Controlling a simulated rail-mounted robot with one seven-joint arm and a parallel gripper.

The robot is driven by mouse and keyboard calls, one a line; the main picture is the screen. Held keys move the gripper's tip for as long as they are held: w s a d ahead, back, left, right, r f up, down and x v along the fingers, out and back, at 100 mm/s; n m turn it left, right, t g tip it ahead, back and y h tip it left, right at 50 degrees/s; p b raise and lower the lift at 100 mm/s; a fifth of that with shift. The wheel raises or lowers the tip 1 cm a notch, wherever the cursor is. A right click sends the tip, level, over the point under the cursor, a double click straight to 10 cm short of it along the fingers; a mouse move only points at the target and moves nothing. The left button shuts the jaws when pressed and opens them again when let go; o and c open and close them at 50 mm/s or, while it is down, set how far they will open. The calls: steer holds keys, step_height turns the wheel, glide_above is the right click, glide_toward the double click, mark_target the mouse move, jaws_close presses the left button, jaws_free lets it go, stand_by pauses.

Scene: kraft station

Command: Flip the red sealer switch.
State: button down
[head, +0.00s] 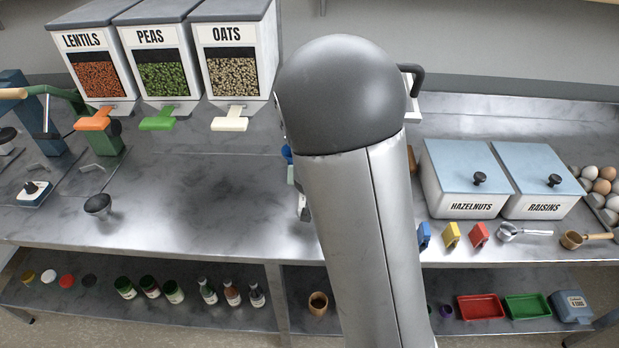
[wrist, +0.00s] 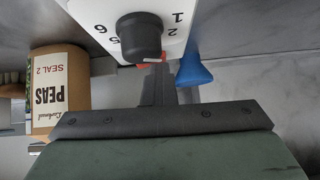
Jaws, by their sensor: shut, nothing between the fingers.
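In the wrist view, the white panel of the sealer (wrist: 105,19) fills the top middle, with a black dial knob (wrist: 139,36) and printed numbers around it. A small red part (wrist: 153,57), likely the red sealer switch, shows just below the knob and is mostly hidden. My gripper (wrist: 158,72) is shut and empty, its fingertips at or very near this red part. I cannot tell whether they touch, nor the switch's position. In the head view, my arm hides the gripper and most of the sealer.
A kraft pouch labelled PEAS, SEAL 2 (wrist: 53,95) stands close left of my gripper in the wrist view; a blue cone-shaped thing (wrist: 194,68) is close right. In the head view, dispensers (head: 150,62) stand left of my arm and lidded bins (head: 466,180) right.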

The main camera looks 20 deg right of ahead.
steer(key=shift+s+d+f+p, duration=0.2)
steer(key=shift+s+p, duration=0.1)
steer(key=shift+p, duration=0.15)
steer(key=r+p, duration=0.2)
steer(key=r, duration=0.1)
steer(key=a+r+p, duration=0.1)
steer(key=r+p, duration=0.1)
steer(key=shift+w+r, duration=0.2)
steer(key=s+a+r+n+g+y+p, duration=0.1)
steer(key=s+a+r+g+y, duration=0.2)
steer(key=s, duration=0.5)
steer(key=s+a+r+n+g+y, duration=0.15)
steer(key=s+a+r, duration=0.25)
steer(key=s, duration=0.5)
steer(key=s+d+r+n+g+h+b, duration=0.1)
steer(key=s+d+g+h, duration=0.1)
steer(key=s, duration=0.9)
steer(key=shift+s+d+g, duration=0.35)
steer(key=shift+d+g, duration=0.2)
steer(key=shift+r+n, duration=0.1)
steer(key=shift+n, duration=0.15)
